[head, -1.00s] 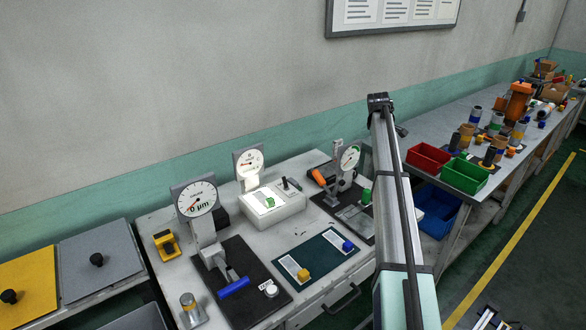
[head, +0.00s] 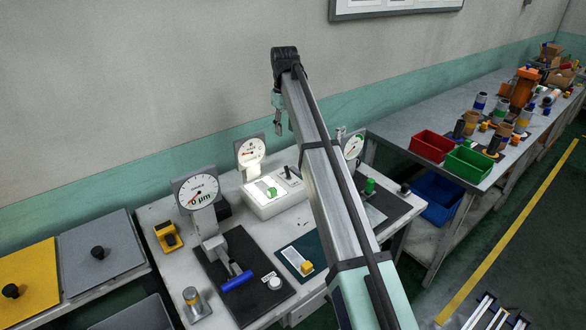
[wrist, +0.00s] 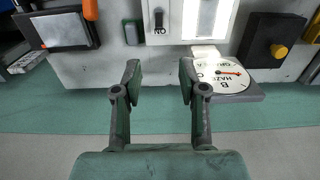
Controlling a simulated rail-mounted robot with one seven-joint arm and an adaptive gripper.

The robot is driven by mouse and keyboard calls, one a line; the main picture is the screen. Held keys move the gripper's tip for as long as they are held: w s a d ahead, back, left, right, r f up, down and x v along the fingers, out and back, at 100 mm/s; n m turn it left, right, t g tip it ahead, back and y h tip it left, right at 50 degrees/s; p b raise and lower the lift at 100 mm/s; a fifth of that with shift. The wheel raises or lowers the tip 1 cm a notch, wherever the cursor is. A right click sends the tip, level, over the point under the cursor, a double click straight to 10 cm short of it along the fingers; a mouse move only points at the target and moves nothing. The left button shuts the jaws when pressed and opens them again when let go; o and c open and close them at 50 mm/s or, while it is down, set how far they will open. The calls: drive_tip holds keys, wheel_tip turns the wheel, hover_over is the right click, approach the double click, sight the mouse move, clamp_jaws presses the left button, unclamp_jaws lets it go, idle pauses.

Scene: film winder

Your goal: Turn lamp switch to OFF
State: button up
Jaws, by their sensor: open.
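The white lamp box (head: 265,206) stands on the bench, with a bright lit panel on top and a small green piece on it in the head view. Its dark lamp switch (head: 288,173) is at the box's back right. In the wrist view, the switch (wrist: 158,18) is a small dark lever in a pale plate, at the top edge, with upside-down ON lettering beside it. The lit panel (wrist: 207,18) is right of it. My gripper (wrist: 159,72) is open and empty, fingers apart, below the switch in the picture. In the head view, my gripper (head: 278,128) hangs above and behind the box.
A round haze dial (wrist: 228,76) stands beside the box, near my right fingertip in the wrist view. A gauge stand (head: 196,192) is left of the box in the head view. A black knob box (wrist: 268,45) is at the wrist view's upper right.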

sight(286, 168)
wheel_tip(286, 168, down, 17)
drive_tip(key=p, duration=0.4)
clamp_jaws()
